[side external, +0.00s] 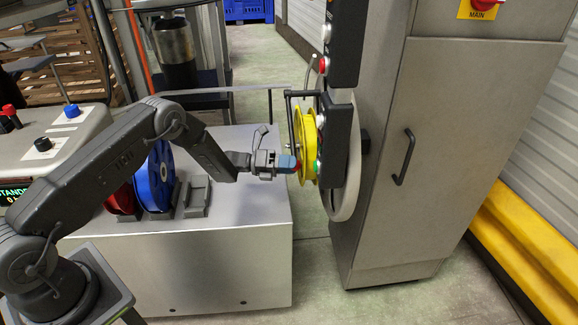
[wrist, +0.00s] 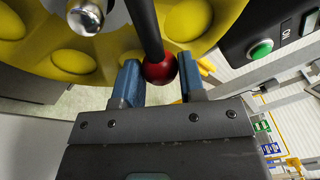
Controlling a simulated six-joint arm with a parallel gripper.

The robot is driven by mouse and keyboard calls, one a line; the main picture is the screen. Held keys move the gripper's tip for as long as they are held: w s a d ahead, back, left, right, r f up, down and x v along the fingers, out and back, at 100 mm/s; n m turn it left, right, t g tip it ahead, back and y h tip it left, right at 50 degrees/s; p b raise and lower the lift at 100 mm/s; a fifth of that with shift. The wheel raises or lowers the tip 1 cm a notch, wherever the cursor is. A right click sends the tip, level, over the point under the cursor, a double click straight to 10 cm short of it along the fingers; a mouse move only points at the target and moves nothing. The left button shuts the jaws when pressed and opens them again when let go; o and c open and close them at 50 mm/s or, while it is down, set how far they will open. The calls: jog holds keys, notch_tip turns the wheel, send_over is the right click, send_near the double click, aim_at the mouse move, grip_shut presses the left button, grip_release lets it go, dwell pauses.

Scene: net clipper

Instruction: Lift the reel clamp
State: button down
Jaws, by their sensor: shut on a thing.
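The reel clamp shows in the wrist view as a black lever (wrist: 145,28) ending in a red ball knob (wrist: 160,69). It stands in front of a yellow reel (wrist: 75,62) with round recesses. My gripper (wrist: 157,84) has its two blue fingers on either side of the red knob, shut on it. In the side external view my gripper (side external: 289,164) reaches level to the lower left part of the yellow reel (side external: 307,147), and the red knob (side external: 298,166) just shows at the fingertips. The far end of the lever is out of the wrist view.
The machine cabinet (side external: 440,160) with a black button panel (side external: 335,150) stands right of the reel. A pale wheel (side external: 345,200) is behind the panel. A blue reel (side external: 155,178) and a red reel (side external: 122,200) stand on the metal bench (side external: 190,265) beneath my arm.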

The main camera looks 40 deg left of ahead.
notch_tip(320, 180, up, 15)
jog(key=s+d+n+t, duration=0.1)
jog(key=s+d+n, duration=0.15)
jog(key=n, duration=0.55)
jog(key=w+a+r+n+t, duration=0.1)
jog(key=w+a+r+n, duration=0.1)
jog(key=r+n, duration=0.2)
jog(key=w+a+r+n+t, duration=0.1)
jog(key=r+n, duration=0.3)
jog(key=r, duration=0.5)
jog(key=shift+w+a+r+n+t, duration=0.2)
jog(key=shift+w+a+n+t, duration=0.15)
jog(key=shift+w+a, duration=0.45)
jog(key=c, duration=0.7)
grip_release()
jog(key=v, duration=1.4)
